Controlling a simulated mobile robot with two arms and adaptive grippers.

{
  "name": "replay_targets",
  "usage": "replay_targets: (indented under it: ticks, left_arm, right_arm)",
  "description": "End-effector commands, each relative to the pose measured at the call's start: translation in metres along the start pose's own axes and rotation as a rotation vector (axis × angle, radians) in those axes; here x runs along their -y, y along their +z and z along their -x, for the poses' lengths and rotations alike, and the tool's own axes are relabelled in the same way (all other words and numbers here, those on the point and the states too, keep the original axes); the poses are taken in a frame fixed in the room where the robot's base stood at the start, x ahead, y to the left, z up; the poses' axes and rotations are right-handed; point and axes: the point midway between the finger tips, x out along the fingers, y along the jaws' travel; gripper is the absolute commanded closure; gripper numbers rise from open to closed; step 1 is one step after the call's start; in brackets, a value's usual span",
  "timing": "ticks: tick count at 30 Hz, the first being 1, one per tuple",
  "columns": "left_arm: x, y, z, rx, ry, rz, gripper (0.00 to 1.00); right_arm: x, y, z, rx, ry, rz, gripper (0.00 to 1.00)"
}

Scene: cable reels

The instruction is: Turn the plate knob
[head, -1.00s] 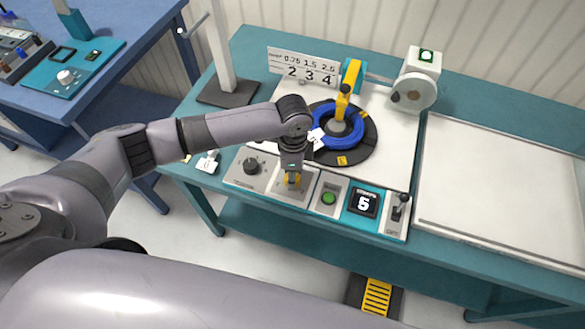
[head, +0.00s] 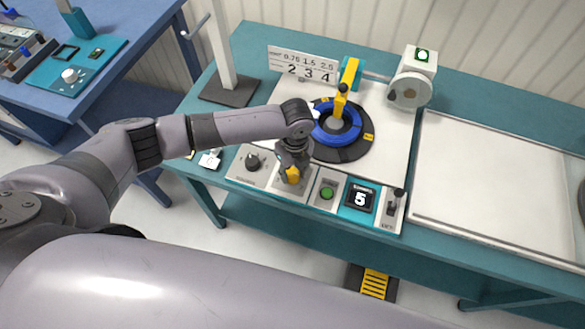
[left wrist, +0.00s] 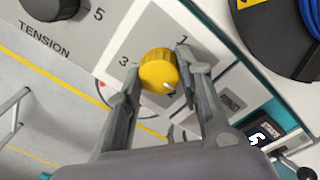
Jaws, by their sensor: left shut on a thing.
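The yellow plate knob (head: 292,175) is on the front control panel of the teal bench. In the left wrist view the knob (left wrist: 159,71) is round, with a white mark at its lower right, and printed digits such as 1 and 3 stand around it. My left gripper (left wrist: 158,66) is shut on it, one finger on each side. In the head view the gripper (head: 291,168) points down and hides part of the knob. The black round plate (head: 352,151) behind carries a blue cable coil (head: 334,133). My right gripper is out of view.
A black tension knob (head: 252,161) is left of the plate knob. A green button (head: 327,192), a display (head: 360,199) reading 5 and a black lever (head: 397,196) are to the right. A yellow arm (head: 341,103) stands over the coil. A white tray (head: 490,180) is clear.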

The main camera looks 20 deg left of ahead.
Motion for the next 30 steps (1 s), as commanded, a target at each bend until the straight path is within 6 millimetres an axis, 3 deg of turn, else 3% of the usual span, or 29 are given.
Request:
replay_targets:
  ticks: [15, 30]
  left_arm:
    - [0.0008, -0.0002, 0.0015, 0.016, -0.003, -0.402, 0.94]
    - [0.0003, -0.0005, 0.0009, 0.020, -0.003, -0.521, 0.94]
  right_arm:
    - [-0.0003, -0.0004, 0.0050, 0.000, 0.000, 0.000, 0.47]
    - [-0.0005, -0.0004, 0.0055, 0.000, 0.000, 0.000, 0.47]
